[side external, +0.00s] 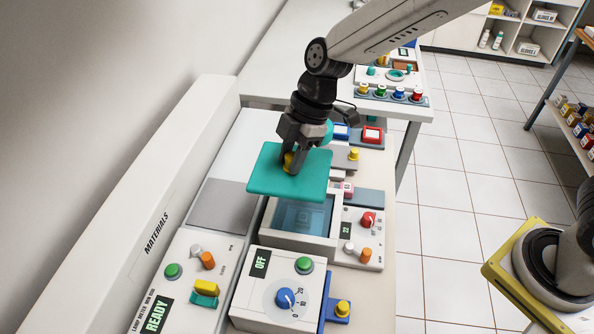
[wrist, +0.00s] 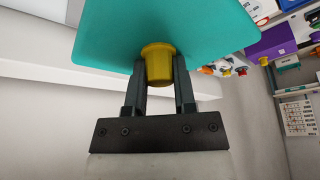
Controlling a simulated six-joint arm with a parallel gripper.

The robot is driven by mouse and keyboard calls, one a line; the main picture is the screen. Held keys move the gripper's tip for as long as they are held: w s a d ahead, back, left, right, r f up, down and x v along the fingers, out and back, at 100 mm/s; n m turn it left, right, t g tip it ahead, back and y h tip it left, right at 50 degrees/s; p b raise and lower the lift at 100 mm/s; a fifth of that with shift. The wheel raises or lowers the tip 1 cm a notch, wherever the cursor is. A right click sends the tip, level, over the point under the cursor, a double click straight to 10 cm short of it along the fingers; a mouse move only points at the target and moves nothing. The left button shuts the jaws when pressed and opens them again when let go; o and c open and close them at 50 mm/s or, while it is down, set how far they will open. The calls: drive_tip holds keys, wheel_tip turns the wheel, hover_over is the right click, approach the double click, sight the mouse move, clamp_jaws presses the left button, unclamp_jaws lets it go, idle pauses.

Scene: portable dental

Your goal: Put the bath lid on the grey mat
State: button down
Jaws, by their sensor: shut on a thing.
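The bath lid (side external: 262,180) is a flat teal plate with a yellow knob, held up in the air in the side external view. My gripper (side external: 290,158) is shut on the knob from above. In the wrist view the two fingers of my gripper (wrist: 159,75) sit either side of the yellow knob (wrist: 158,63), with the teal lid (wrist: 110,30) beyond. The grey mat (side external: 222,206) lies flat and bare to the left of the lid. The water bath (side external: 303,215) is open below the lid, with bluish water inside, its back part hidden by the lid.
A control box reading OFF (side external: 278,285) with a blue dial stands in front of the bath. A READY panel (side external: 180,290) is at front left. A unit with a red knob (side external: 365,225) is right of the bath. The MATERIALS ledge (side external: 165,190) runs along the wall.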

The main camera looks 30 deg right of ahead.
drive_tip(key=w+a+f, duration=0.7)
drive_tip(key=w+a, duration=0.3)
drive_tip(key=w, duration=0.2)
drive_tip(key=shift+a, duration=0.2)
drive_tip(key=shift+f, duration=0.2)
drive_tip(key=shift+f, duration=3.25)
drive_tip(key=shift+f, duration=0.15)
drive_tip(key=shift+c, duration=1.8)
unclamp_jaws()
